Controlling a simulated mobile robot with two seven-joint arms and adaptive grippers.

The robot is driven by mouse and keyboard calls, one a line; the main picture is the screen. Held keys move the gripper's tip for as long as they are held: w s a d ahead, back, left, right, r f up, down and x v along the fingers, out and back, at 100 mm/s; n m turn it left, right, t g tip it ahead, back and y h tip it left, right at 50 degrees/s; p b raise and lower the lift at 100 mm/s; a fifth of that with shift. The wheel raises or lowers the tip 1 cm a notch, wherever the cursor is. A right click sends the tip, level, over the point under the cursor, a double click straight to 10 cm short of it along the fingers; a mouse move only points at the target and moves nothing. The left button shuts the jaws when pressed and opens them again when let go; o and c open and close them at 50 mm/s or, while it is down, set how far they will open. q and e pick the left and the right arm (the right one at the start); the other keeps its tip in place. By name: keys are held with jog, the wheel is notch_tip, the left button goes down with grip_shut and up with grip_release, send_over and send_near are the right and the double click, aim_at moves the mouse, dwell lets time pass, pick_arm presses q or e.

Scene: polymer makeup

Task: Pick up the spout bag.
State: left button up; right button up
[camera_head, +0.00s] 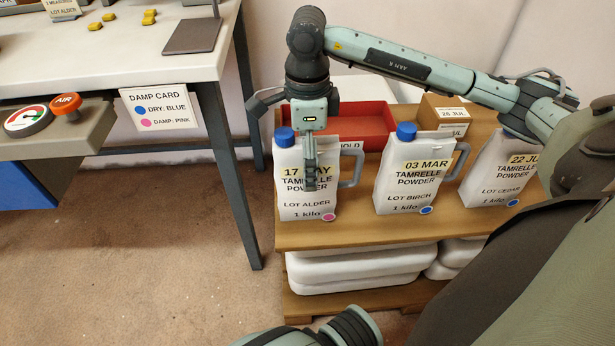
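Three white spout bags with blue caps stand upright in a row on the wooden shelf. The left bag (291,192) reads 17 MAY, LOT ALDER, and has a pink dot. The middle bag (405,190) reads 03 MAR, LOT BIRCH, with a blue dot. The right bag (492,180) reads 22 JU, LOT CEDAR, with a blue dot; my arm partly covers it. My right gripper (311,182) points down at the left bag, with a finger in front of its label. Its other finger and any contact cannot be made out. My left gripper is out of view.
A red tray (366,113) and a cardboard box (440,108) stand behind the bags. White sacks (360,266) lie on the lower shelf. A damp card (160,107) hangs from the white table (110,55): blue dry, pink damp. Floor at left is clear.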

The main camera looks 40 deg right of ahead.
jog(key=shift+f, duration=1.3)
jog(key=c, duration=1.3)
jog(key=shift+c, duration=0.6)
jog(key=shift+r, duration=0.15)
jog(key=shift+c, duration=0.2)
